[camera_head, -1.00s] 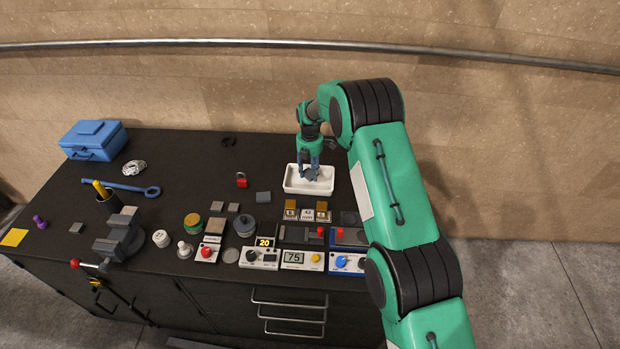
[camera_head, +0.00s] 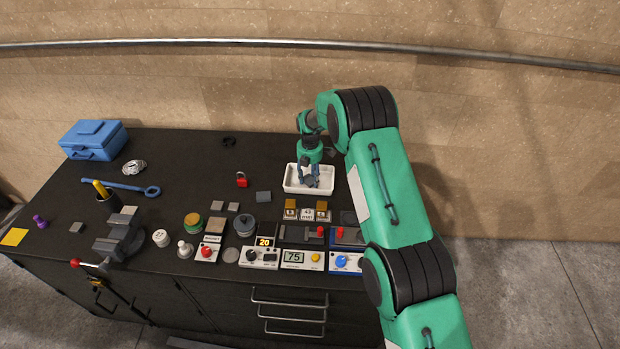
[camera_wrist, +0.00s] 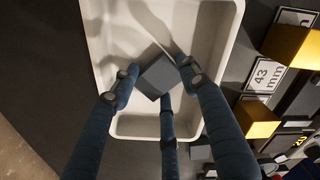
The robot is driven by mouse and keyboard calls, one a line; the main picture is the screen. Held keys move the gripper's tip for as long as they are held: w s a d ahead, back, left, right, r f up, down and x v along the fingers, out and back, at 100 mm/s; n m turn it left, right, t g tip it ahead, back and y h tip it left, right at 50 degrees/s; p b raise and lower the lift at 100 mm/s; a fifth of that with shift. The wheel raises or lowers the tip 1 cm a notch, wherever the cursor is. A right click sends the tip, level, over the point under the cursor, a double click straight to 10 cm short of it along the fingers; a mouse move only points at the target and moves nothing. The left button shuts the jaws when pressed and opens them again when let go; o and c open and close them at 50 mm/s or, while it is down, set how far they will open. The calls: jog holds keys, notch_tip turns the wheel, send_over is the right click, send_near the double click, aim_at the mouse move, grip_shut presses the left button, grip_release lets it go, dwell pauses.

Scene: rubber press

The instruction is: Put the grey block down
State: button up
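The grey block (camera_wrist: 158,76) sits among the three blue fingers of my gripper (camera_wrist: 160,80) in the wrist view, with fingertips at its left, right and near sides. The gripper appears closed on it. Behind it lies the floor of the white tray (camera_wrist: 222,45). In the head view my gripper (camera_head: 309,178) points down into the white tray (camera_head: 290,188), with the block (camera_head: 309,182) small and dark between the fingers. I cannot tell whether the block touches the tray floor.
Control units (camera_head: 303,259) line the front edge.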

aim_at(310, 179)
jog(key=shift+o, duration=0.9)
jog(key=shift+r, duration=0.1)
jog(key=shift+r, duration=0.15)
notch_tip(310, 179, up, 12)
dwell(0.6)
